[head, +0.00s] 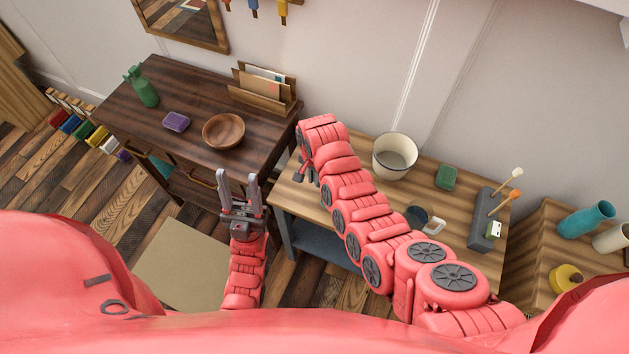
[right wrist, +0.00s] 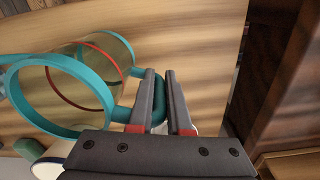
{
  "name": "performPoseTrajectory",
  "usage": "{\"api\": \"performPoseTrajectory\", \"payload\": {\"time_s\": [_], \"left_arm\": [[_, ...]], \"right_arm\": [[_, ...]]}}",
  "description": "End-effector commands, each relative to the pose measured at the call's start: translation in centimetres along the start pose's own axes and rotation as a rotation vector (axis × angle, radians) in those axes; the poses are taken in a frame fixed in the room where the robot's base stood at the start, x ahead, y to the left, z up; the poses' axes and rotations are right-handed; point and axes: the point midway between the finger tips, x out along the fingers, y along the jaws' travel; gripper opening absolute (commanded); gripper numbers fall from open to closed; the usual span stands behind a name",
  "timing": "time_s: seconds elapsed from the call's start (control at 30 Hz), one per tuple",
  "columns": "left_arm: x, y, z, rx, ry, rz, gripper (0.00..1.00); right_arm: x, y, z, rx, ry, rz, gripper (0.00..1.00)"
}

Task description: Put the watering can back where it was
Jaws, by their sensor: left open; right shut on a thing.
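My right gripper (right wrist: 160,103) is shut on the teal handle of a teal-rimmed vessel (right wrist: 62,98). The vessel has a see-through yellowish body and a red band, and appears tipped over in the right wrist view. I cannot tell for sure that it is the watering can. In the head view my right arm hides it and most of the right gripper, near the left end of the light plank table (head: 290,198). My left gripper (head: 239,182) is open and empty, in front of the dark desk (head: 185,92).
A green vessel (head: 146,92), purple block (head: 176,121), wooden bowl (head: 223,131) and letter holder (head: 263,90) stand on the desk. The light table holds a white bucket (head: 394,157), green block (head: 446,177), mug (head: 434,225) and grey holder (head: 487,218).

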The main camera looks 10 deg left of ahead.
Motion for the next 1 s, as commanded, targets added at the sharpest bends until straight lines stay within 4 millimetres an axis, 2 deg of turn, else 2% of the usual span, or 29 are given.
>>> {"api": "performPoseTrajectory", "payload": {"time_s": [0.07, 0.27, 0.77, 0.8, 0.93, 1.0], "left_arm": [[0.8, 0.0, -0.1, 0.000, 0.000, 0.000, 0.50], [1.0, -0.1, -0.2, 0.000, 0.000, 0.000, 0.50], [0.6, 0.0, -0.1, 0.000, 0.000, 0.000, 0.50], [0.7, 0.0, -0.1, 0.000, 0.000, 0.000, 0.50], [0.7, 0.0, -0.1, 0.000, 0.000, 0.000, 0.50], [0.7, 0.0, -0.1, 0.000, 0.000, 0.000, 0.50]], "right_arm": [[0.5, 0.1, 0.0, 0.001, -0.002, 0.002, 0.00], [2.0, 0.1, 0.1, -0.001, -0.002, 0.003, 0.00], [2.9, 0.0, 0.0, 0.001, 0.000, -0.001, 0.00], [2.8, 0.0, 0.1, 0.001, -0.001, -0.001, 0.20], [2.7, 0.0, 0.1, 0.001, -0.001, -0.001, 0.43], [2.7, 0.0, 0.1, 0.001, -0.001, -0.001, 0.46]]}}
